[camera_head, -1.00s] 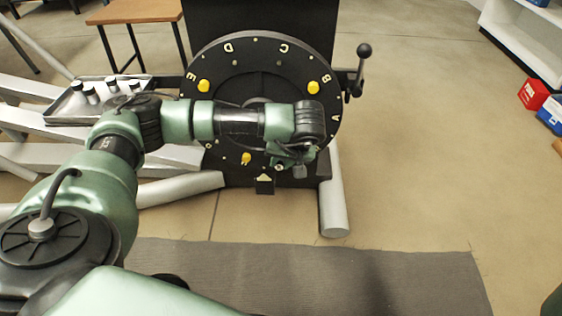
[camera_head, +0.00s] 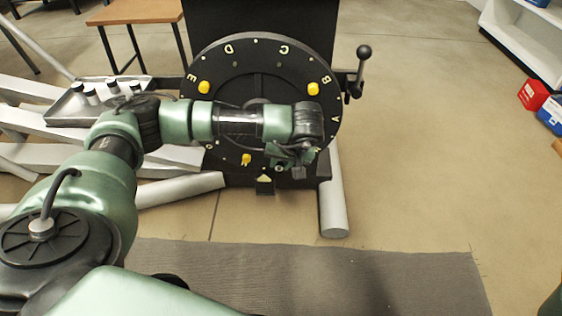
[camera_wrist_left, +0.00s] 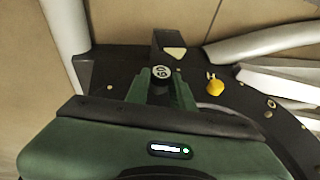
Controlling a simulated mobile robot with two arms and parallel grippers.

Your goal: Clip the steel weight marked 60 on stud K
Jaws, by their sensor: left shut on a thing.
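My left gripper (camera_head: 294,153) is low at the right side of the black lettered wheel (camera_head: 258,52). In the left wrist view its fingers (camera_wrist_left: 161,86) are shut on the dark steel weight with a pale end marked 60 (camera_wrist_left: 161,72). The weight is over the wheel's lower part, close to the cream triangular pointer (camera_wrist_left: 175,52); I cannot tell whether it touches a stud. The letters A to E are readable on the wheel, but I cannot make out K. In the head view the forearm covers the wheel's middle. My right gripper is not in view.
Yellow pieces (camera_head: 204,87) sit on the wheel's face; one (camera_wrist_left: 215,88) is right of the held weight. A tray (camera_head: 55,121) with several weights stands left. A black crank handle (camera_head: 363,67) sticks out right. Pale frame tubes (camera_head: 333,200) flank the wheel. Floor at right is open.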

